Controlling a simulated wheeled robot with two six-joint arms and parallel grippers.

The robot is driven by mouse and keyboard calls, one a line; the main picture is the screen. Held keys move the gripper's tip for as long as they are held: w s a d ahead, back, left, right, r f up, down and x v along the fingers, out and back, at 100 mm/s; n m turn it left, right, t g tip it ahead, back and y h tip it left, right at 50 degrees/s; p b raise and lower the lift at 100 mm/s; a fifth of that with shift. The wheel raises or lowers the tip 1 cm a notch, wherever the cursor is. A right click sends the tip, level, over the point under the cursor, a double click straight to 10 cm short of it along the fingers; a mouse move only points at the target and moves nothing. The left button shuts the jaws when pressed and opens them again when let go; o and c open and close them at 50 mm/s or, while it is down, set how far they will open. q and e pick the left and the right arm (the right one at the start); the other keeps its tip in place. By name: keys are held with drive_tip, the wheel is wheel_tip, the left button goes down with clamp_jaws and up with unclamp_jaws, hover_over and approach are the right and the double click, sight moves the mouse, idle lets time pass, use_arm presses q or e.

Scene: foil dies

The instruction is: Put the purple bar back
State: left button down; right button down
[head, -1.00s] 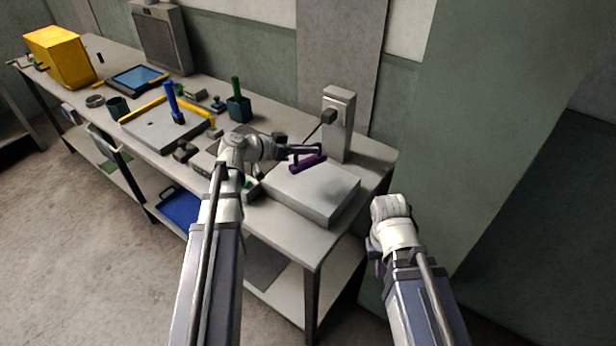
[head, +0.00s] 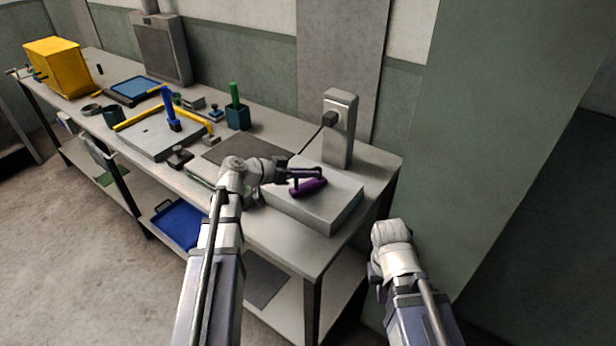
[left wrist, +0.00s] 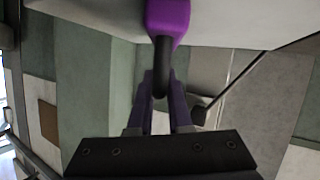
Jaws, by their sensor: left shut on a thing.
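The purple bar (head: 309,188) is at the light grey block (head: 330,211) on the right part of the bench. I cannot tell whether it touches the block's top. In the left wrist view the bar (left wrist: 168,17) shows at the top, with a dark stem (left wrist: 163,62) running from it to between my fingers. My left gripper (head: 313,173) is shut on the bar by this stem. It also shows in the left wrist view (left wrist: 161,92). My right arm is at the lower right, off the bench; its fingertips are hidden.
A grey post (head: 340,130) with a plug and cable stands behind the block. To the left are a dark mat (head: 238,150), a dark green cup (head: 238,117) with a green handle, and a plate (head: 160,137) with a blue-handled tool and yellow bars. A yellow box (head: 58,67) stands far left.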

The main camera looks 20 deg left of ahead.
use_arm(q)
drive_tip(key=c, duration=1.3)
unclamp_jaws()
drive_tip(key=shift+f, duration=0.15)
drive_tip(key=o, duration=0.5)
drive_tip(key=shift+c, duration=0.2)
drive_tip(key=shift+r, duration=0.3)
drive_tip(key=p+v, duration=0.4)
drive_tip(key=v, duration=0.8)
drive_tip(key=shift+s+f, duration=0.1)
